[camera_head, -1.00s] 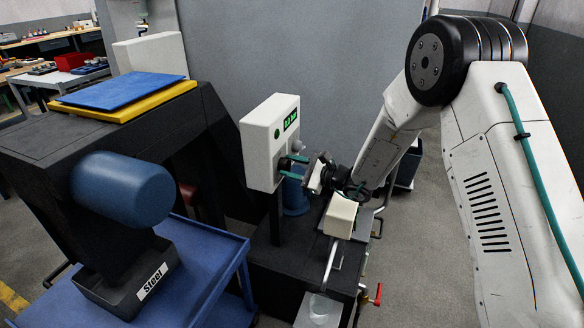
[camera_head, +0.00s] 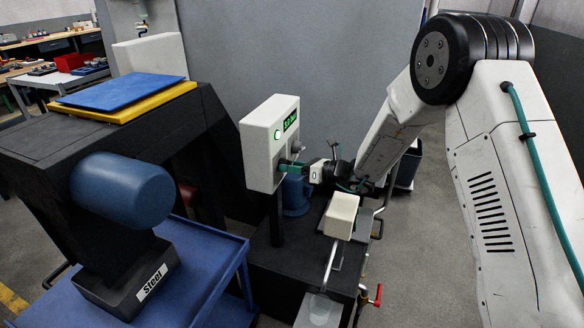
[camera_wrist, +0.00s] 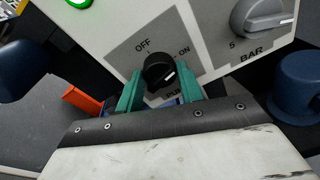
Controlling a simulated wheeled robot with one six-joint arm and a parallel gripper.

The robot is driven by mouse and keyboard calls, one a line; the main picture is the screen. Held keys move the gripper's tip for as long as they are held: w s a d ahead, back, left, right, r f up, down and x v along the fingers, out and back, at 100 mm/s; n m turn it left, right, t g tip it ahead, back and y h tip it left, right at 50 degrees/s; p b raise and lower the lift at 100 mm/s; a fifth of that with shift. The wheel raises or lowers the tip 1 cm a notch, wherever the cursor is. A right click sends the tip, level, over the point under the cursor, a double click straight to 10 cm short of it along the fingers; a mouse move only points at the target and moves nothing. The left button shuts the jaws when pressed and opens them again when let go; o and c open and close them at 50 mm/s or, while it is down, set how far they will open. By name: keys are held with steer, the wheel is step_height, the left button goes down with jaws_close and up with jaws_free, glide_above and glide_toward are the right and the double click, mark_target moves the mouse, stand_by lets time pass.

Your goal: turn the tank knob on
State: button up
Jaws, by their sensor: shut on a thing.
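A black round knob (camera_wrist: 158,70) with a white pointer mark sits on a grey plate of the white control box (camera_head: 262,150). In the wrist view, OFF is printed above it and ON to its upper right; the lettering below is partly hidden. In the head view, my gripper (camera_head: 291,167) reaches the box face from the right, and the knob is hidden there. A lamp (camera_head: 278,134) on the box glows green.
A grey lever knob (camera_wrist: 268,20) marked BAR is on the same panel, right of the black one. A blue rounded part (camera_wrist: 302,82) stands lower right. A cream block (camera_head: 341,216) and a red valve handle (camera_head: 377,295) are below my arm.

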steer(key=shift+m+g, duration=0.3)
steer(key=shift+m, duration=0.9)
steer(key=o, duration=1)
steer(key=v, duration=0.7)
steer(key=shift+s+d, duration=0.15)
steer(key=shift+d, duration=0.25)
